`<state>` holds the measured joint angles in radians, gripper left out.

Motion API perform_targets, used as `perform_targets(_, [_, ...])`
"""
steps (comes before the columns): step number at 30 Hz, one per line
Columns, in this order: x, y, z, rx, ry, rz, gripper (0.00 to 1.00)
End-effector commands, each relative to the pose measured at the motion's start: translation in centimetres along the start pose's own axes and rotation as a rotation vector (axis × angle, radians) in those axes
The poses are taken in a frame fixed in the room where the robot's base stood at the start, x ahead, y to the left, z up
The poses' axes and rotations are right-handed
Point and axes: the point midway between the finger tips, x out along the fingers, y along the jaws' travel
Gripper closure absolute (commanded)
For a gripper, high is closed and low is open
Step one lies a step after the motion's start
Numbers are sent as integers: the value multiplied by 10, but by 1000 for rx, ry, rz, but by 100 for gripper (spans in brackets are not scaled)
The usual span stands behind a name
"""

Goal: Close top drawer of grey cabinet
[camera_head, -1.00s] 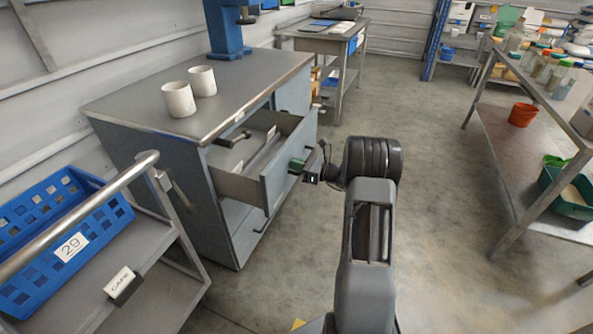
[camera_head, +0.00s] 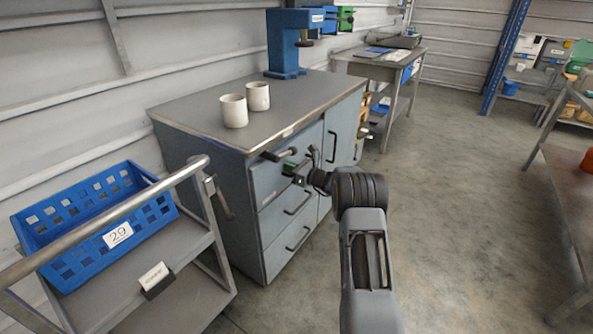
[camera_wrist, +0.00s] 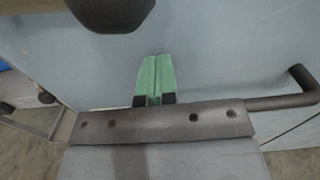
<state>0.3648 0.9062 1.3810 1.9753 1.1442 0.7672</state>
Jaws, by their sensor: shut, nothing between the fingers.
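The grey cabinet (camera_head: 210,165) stands left of centre in the head view. In the wrist view, the green fingers of my gripper (camera_wrist: 155,80) are together and empty, pointing at the blue-grey drawer front (camera_wrist: 225,55). They seem to touch it or nearly so. A dark bar handle (camera_wrist: 285,101) sticks out right of my gripper.
Two white cups (camera_head: 234,111) and a blue press (camera_head: 285,45) stand on the cabinet top. A trolley with a blue crate (camera_head: 75,262) is at left. Floor (camera_head: 450,210) at right is clear.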

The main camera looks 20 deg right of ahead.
Motion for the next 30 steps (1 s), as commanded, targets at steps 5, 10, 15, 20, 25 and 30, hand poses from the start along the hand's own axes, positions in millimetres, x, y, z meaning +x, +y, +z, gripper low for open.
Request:
perform_targets(5, [6, 0, 2, -2, -3, -5, 100])
perform_targets(10, [8, 0, 4, -3, -4, -5, 100])
perform_targets(15, [9, 2, 4, -3, -5, -3, 100])
perform_targets(20, [5, 2, 5, -4, -5, -1, 100])
perform_targets(25, [-18, -3, 5, -2, -4, -5, 100])
perform_targets(30, [-57, -8, 5, 1, -1, -13, 100])
